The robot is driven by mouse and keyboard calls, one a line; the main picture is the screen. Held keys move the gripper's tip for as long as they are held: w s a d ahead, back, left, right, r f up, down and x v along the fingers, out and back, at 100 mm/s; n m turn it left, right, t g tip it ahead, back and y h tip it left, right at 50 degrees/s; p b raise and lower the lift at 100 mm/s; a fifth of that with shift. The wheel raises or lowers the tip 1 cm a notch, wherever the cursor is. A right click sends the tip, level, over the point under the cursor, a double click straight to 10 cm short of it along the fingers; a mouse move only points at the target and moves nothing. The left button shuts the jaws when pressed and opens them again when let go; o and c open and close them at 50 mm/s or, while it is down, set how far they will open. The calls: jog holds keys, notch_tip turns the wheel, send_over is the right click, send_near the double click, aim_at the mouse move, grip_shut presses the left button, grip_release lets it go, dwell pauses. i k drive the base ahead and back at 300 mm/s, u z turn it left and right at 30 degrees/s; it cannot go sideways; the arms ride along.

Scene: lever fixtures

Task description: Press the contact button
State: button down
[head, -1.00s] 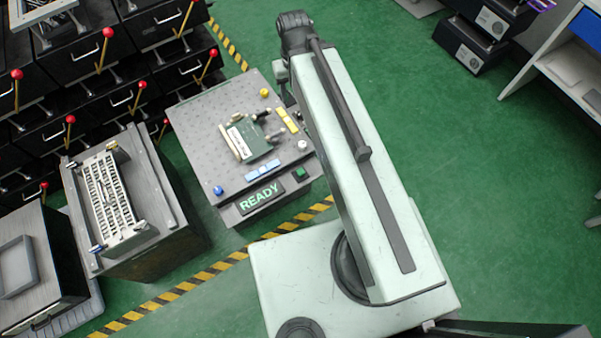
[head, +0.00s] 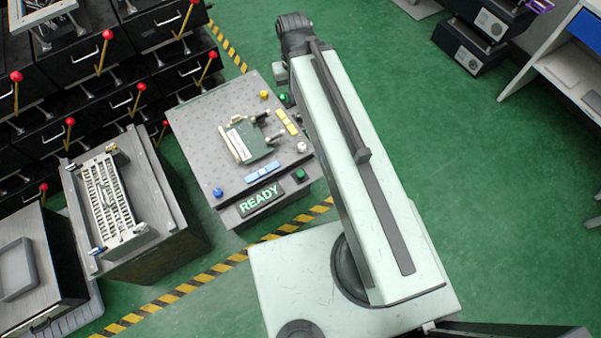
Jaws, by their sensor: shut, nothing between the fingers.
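A grey fixture table (head: 190,125) stands left of my arm, with a green board (head: 249,141) on top. A second green piece (head: 284,99) shows at the table's far right edge, close to my arm; I cannot tell which green part is the contact button. My arm's far end is beyond that edge, and a pale link (head: 280,72) of mine shows there. My fingers are hidden behind the arm.
Yellow (head: 264,95), white (head: 302,147) and blue (head: 218,191) knobs stand on the table. A bench with a metal rack (head: 108,203) is to its left. Black drawers with red-tipped levers (head: 104,50) fill the upper left. Green floor at right is open.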

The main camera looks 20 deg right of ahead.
aim_at(299, 174)
jog(key=k, duration=0.5)
jog(key=u, duration=2.55)
jog(key=k, duration=0.6)
jog(key=u, duration=0.25)
